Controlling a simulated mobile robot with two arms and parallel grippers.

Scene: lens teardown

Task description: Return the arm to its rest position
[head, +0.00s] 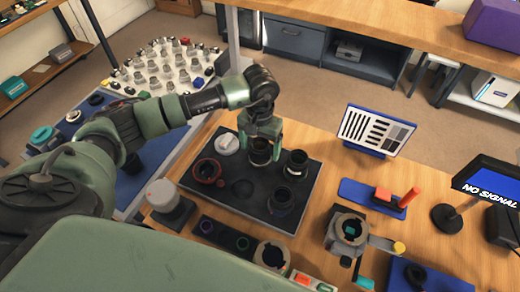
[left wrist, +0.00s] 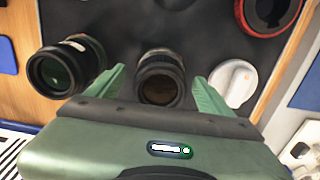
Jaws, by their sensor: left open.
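My left gripper (head: 260,148) is open above the dark mat (head: 229,208), at the end of the green arm reaching in from the left. A black lens barrel (head: 261,156) stands upright between its fingers. In the left wrist view the same barrel (left wrist: 160,80) shows between the two green fingers (left wrist: 161,88), with a gap on each side. Another black lens barrel (head: 296,164) stands just to the right, and it also shows in the left wrist view (left wrist: 62,66). My right gripper is not in view.
The mat also holds a red-rimmed ring (head: 207,171), a white cap (head: 227,144) and a dark lens part (head: 281,202). A grey-white cylinder (head: 166,196) stands left of the mat. A chart panel (head: 376,130) and a clamp fixture (head: 347,230) stand to the right.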

